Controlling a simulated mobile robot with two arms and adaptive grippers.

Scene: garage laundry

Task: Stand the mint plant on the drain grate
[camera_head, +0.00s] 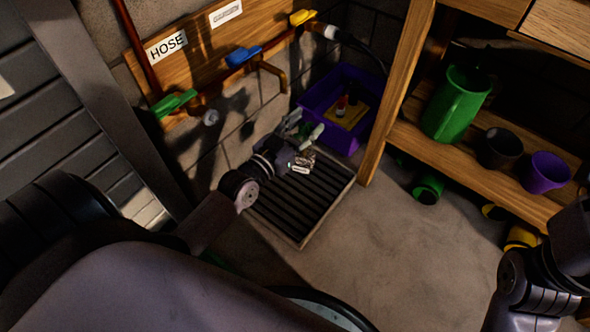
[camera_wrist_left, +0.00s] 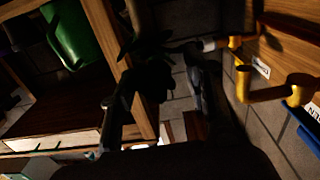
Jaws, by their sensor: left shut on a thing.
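My left gripper (camera_head: 301,130) reaches in over the far end of the drain grate (camera_head: 289,208), a dark slatted grate in a pale frame on the floor. In the left wrist view, its fingers (camera_wrist_left: 153,80) are closed on a dark shape with leaf-like edges, apparently the mint plant (camera_wrist_left: 150,62), in deep shadow. In the head view the gripper mostly hides the plant. I cannot tell whether its base touches the grate. My right arm is at the lower right of the head view, but its fingertips do not show.
A purple crate (camera_head: 357,76) stands just behind the grate. A wooden shelf (camera_head: 440,151) at right holds a green jug (camera_head: 455,104) and pots. A hose board (camera_head: 203,45) with pipes and coloured valves is on the wall. Bare floor lies right of the grate.

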